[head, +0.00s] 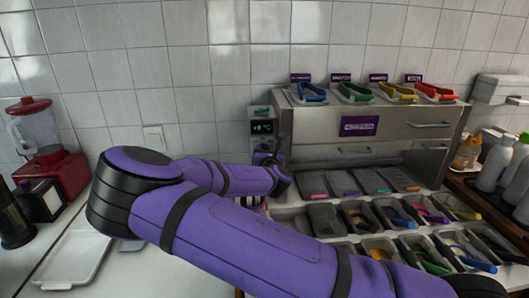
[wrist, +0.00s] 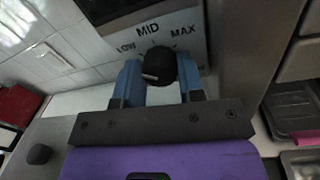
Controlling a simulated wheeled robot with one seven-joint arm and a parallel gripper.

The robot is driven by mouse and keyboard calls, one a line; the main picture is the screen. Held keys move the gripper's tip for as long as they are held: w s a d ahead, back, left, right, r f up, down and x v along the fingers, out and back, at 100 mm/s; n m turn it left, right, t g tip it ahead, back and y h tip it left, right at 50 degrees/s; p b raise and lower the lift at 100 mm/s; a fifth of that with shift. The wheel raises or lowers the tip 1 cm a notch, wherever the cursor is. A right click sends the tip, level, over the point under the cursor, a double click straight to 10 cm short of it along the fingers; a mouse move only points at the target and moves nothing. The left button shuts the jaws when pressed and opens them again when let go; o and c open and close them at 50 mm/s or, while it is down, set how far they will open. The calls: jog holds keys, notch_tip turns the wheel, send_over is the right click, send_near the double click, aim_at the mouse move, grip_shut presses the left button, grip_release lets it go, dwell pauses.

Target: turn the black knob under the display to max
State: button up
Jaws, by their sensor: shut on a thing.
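The black knob (wrist: 159,65) sits on a grey panel below the printed labels LOW, MID and MAX in the wrist view. My gripper (wrist: 160,72) is shut on it, with one blue finger on each side. A small light mark shows at the knob's lower left. Where its pointer stands on the scale is hard to tell. In the head view the small lit display (head: 262,127) is on the left side of the steel topping station. My arm hides the knob there.
The steel station (head: 390,125) holds several coloured tongs on top and rows of topping bins below. A red blender (head: 50,160) and a white tray (head: 72,262) stand at the left. White bottles (head: 497,163) stand at the right. My purple arm crosses the counter in front.

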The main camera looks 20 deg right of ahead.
jog(key=m, duration=0.8)
jog(key=m+h, duration=0.1)
jog(key=m, duration=0.7)
jog(key=m+h, duration=0.1)
jog(key=m, duration=0.6)
jog(key=shift+a+f+m, duration=0.1)
jog(key=shift+f+m, duration=0.15)
jog(key=shift+m, duration=0.15)
jog(key=o, duration=0.9)
jog(key=shift+s, duration=0.1)
jog(key=v, duration=1)
jog(key=shift+s+a+f, duration=0.1)
jog(key=shift+s+f, duration=0.1)
jog(key=shift+s, duration=0.1)
